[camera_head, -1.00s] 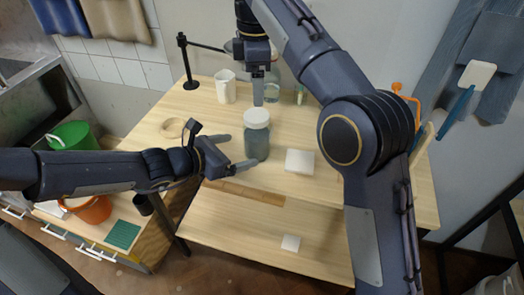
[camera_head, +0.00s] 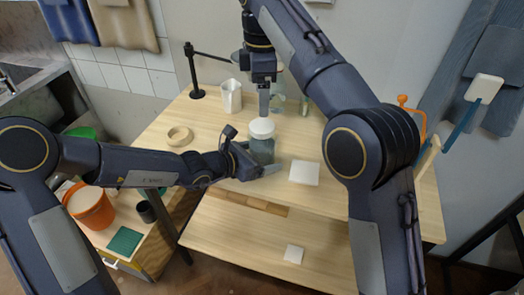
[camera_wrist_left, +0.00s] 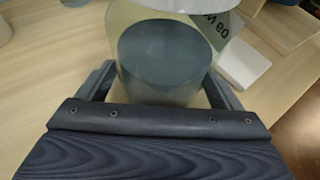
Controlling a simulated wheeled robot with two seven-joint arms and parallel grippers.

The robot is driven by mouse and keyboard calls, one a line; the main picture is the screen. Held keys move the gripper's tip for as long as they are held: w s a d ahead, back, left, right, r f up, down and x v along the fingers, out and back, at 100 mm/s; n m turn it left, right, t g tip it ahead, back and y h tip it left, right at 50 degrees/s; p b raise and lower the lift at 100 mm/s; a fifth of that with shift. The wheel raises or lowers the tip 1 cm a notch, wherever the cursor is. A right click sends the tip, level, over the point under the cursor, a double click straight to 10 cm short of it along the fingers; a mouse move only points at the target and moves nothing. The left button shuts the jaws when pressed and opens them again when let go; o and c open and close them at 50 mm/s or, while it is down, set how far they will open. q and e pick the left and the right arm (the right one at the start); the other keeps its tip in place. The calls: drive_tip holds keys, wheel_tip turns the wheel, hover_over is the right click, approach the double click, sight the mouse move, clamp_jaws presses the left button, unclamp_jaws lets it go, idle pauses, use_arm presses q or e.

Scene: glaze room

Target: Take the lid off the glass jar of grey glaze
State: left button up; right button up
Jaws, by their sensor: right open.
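The glass jar of grey glaze (camera_head: 261,149) stands upright on the wooden table with its white lid (camera_head: 262,127) on. In the left wrist view the jar (camera_wrist_left: 165,55) fills the middle, with part of its label and the lid's edge (camera_wrist_left: 190,4) showing. My left gripper (camera_head: 262,171) is low at the jar, one finger on each side of it. I cannot tell whether the fingers press on the glass. My right gripper (camera_head: 264,112) is open and points down just above and behind the lid. Its fingers are seen edge-on, so the gap does not show.
A white tile (camera_head: 304,173) lies right of the jar. A white pitcher (camera_head: 231,96) and a glass jar stand behind, partly hidden by my right gripper. A tan ring (camera_head: 179,136) and a black stand (camera_head: 197,92) are at the left. The table's front edge is close.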

sight(262, 125)
use_arm(q)
drive_tip(key=c, duration=1.4)
drive_tip(key=shift+c, duration=2)
use_arm(e)
drive_tip(key=shift+m, duration=0.5)
drive_tip(key=m, duration=0.5)
drive_tip(key=shift+m, duration=0.4)
drive_tip(key=m, duration=1.9)
drive_tip(key=shift+m, duration=0.4)
drive_tip(key=m, duration=0.9)
drive_tip(key=shift+m, duration=0.4)
drive_tip(key=m, duration=0.8)
drive_tip(key=shift+f, duration=4)
